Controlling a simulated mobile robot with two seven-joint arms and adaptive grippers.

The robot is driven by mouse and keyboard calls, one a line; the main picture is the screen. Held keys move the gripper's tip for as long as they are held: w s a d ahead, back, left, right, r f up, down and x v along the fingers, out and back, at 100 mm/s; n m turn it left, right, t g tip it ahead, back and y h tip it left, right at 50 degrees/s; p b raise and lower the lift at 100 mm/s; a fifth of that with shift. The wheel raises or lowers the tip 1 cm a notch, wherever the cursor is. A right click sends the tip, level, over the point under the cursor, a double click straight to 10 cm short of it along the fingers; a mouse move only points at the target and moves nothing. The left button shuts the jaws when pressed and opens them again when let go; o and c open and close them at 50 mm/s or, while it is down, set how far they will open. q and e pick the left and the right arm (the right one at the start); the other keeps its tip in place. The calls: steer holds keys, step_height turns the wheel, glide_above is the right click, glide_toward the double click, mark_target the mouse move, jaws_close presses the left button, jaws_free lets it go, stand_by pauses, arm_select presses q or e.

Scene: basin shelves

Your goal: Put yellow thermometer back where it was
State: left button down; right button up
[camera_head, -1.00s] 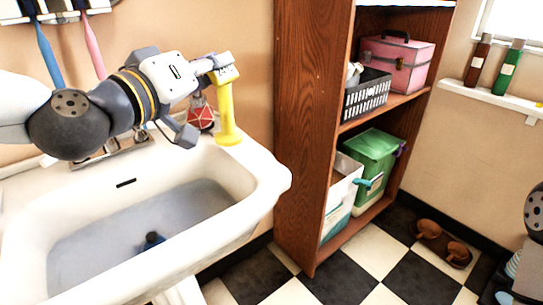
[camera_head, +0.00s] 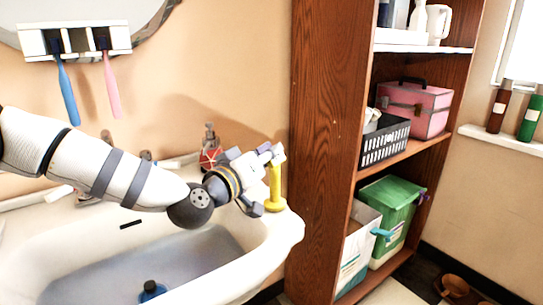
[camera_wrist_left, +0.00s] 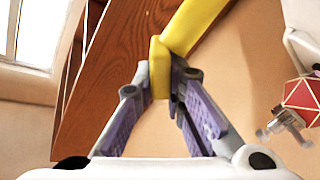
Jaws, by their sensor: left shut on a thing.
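The yellow thermometer (camera_head: 275,187) stands roughly upright at the sink's back right corner in the head view. I cannot tell whether its lower end touches the rim. My left gripper (camera_head: 270,156) is shut on its upper end and hides part of it. In the left wrist view, the thermometer (camera_wrist_left: 187,35) lies between the tips of my left gripper (camera_wrist_left: 162,80) and runs out of the top of the picture. My right gripper is not in view.
The white sink (camera_head: 285,232) has a red-patterned dispenser (camera_head: 210,155) at its back. A wooden shelf (camera_head: 325,150) stands to its right, holding a black basket (camera_head: 385,143), a pink case (camera_head: 420,108) and a green box (camera_head: 392,205). Bottles (camera_head: 498,108) stand on a wall ledge.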

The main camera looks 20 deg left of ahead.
arm_select(q)
steer(key=shift+f, duration=0.2)
steer(key=c, duration=1.7)
jaws_free()
steer(key=shift+f, duration=0.1)
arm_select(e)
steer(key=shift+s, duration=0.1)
arm_select(q)
steer(key=shift+o, duration=0.2)
